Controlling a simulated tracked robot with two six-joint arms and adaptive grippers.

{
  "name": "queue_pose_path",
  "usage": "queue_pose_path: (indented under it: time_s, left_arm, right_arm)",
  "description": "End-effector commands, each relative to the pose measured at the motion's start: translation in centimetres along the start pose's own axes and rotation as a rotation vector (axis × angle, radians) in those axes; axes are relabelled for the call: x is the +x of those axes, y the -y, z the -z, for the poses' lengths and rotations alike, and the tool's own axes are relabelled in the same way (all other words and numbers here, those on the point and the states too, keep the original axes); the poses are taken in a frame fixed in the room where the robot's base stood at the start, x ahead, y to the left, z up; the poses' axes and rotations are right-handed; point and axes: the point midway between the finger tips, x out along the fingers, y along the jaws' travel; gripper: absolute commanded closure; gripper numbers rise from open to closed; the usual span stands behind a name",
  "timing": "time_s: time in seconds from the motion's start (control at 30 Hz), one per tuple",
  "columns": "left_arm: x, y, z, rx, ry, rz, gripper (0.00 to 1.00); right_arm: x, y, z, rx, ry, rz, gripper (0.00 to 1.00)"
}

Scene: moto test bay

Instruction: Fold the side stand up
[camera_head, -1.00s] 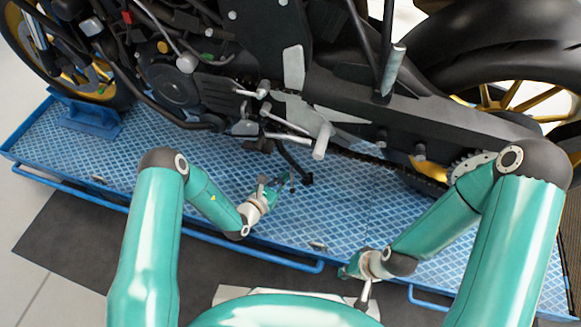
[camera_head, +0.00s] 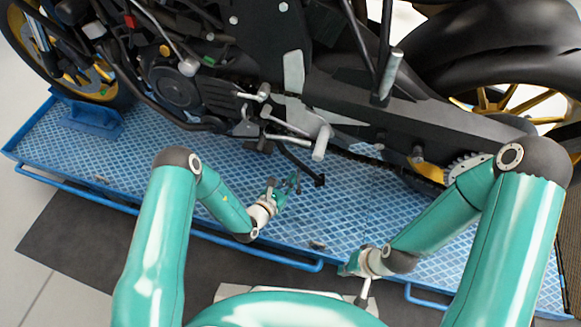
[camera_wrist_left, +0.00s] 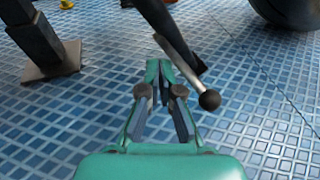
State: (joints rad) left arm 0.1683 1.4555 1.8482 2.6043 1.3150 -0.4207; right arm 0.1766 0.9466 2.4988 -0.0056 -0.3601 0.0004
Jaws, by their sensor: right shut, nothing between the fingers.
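The side stand (camera_head: 299,164) is a dark leg slanting down to the right from under the motorcycle, its foot near the blue deck. In the left wrist view a dark leg (camera_wrist_left: 163,22), which looks like the stand, comes down from the top. A silver rod with a black ball end (camera_wrist_left: 190,68) crosses beside it. My left gripper (camera_head: 292,184) is just left of the stand's foot. In the wrist view its fingertips (camera_wrist_left: 160,66) are close together beside the rod; contact and grip are unclear. My right gripper (camera_head: 345,270) is shut and empty, low over the deck's front edge.
The motorcycle (camera_head: 180,90) stands on the blue patterned deck (camera_head: 130,155). A dark post with a square foot plate (camera_wrist_left: 50,72) stands left in the wrist view. A silver pedal (camera_head: 321,142) hangs above the stand. A blue rail (camera_head: 150,233) runs along the deck's front.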

Motion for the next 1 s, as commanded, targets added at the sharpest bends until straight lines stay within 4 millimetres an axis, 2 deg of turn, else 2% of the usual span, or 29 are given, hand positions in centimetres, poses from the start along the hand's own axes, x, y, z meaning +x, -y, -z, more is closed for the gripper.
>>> queue_pose_path:
  time_s: [0.37, 1.0]
  left_arm:
    - [0.0, 0.5, -0.4, 0.002, 0.004, 0.006, 1.00]
    - [-0.1, 2.6, -1.7, 0.002, 0.005, 0.005, 1.00]
  right_arm:
    - [-0.3, 0.1, 0.0, 0.000, 0.000, 0.000, 1.00]
    - [-2.0, 0.7, 0.0, 0.000, 0.000, 0.000, 1.00]
